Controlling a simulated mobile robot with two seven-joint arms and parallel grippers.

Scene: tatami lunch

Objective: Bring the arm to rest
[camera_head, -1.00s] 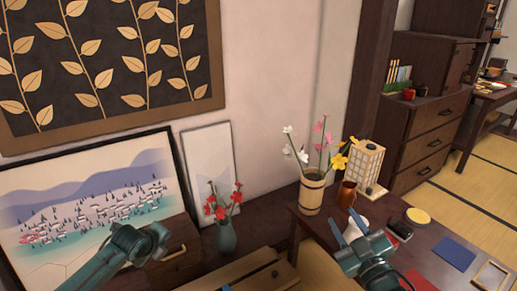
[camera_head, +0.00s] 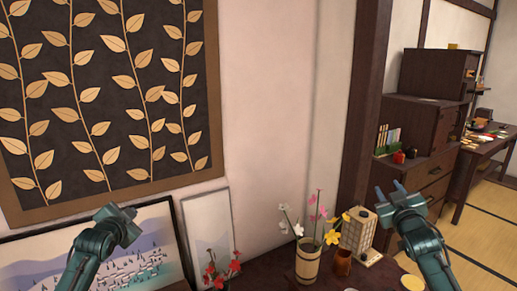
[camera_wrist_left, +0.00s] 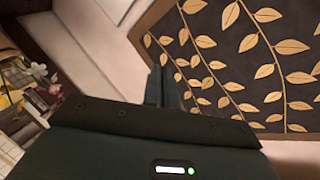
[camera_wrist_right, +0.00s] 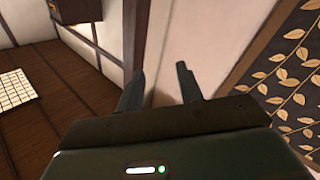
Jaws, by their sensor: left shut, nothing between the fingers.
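My left gripper (camera_head: 130,212) is raised in front of the framed landscape picture (camera_head: 100,262) in the head view. Its fingers are shut with nothing between them, as the left wrist view shows (camera_wrist_left: 161,72). My right gripper (camera_head: 390,188) is raised at the right, in front of the wooden chest. Its two fingers point up and stand apart with nothing between them, and the right wrist view shows the same gap (camera_wrist_right: 159,72).
A leaf-patterned wall panel (camera_head: 110,90) hangs behind my left gripper. Below and between the arms are a wooden flower vase (camera_head: 308,262), a lantern (camera_head: 357,230), a brown cup (camera_head: 342,262) and red flowers (camera_head: 222,270). A dark chest (camera_head: 425,125) stands at the right.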

